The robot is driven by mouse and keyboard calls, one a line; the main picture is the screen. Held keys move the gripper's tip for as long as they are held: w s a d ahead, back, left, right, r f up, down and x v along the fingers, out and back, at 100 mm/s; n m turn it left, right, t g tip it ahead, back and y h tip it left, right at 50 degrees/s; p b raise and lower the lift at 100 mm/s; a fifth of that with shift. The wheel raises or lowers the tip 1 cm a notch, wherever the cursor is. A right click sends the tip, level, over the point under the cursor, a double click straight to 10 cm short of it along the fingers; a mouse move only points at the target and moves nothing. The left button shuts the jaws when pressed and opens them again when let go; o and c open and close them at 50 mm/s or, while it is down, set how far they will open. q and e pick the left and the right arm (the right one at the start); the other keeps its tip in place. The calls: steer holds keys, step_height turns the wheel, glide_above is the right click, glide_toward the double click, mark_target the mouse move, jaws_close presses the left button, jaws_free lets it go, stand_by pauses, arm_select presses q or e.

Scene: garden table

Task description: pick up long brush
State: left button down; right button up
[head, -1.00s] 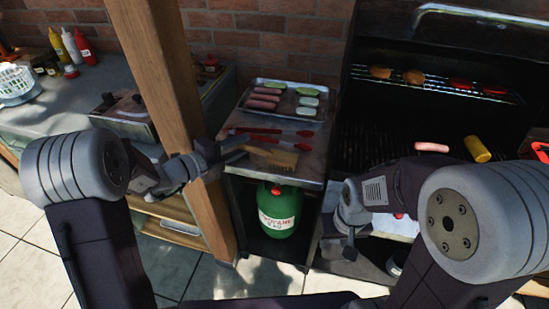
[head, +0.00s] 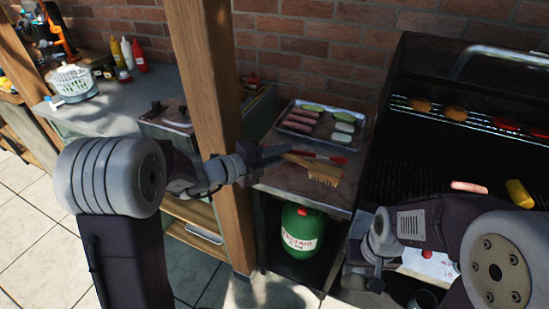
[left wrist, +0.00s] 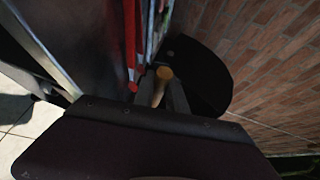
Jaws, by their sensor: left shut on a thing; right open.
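The long brush (head: 327,173) has a tan wooden body and pale bristles. It is at the side table beside the grill, with its bristles facing down; I cannot tell whether they touch the table. My left gripper (head: 282,153) is shut on its handle. In the left wrist view, the round wooden handle end (left wrist: 164,73) shows between the fingers (left wrist: 163,93); the bristles are hidden there. My right gripper (head: 372,279) is open and low in front of the grill, apart from the brush.
Red-handled tools (head: 334,158) lie right behind the brush, and a metal tray (head: 343,108) of food sits behind them. A wooden post (head: 210,95) stands close to my left arm. The grill (head: 410,155) is at right; a green propane tank (head: 301,231) stands below.

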arm_select(q)
step_height(320, 180, up, 6)
steer(key=p, duration=0.1)
glide_above(314, 167)
steer(key=shift+f, duration=0.2)
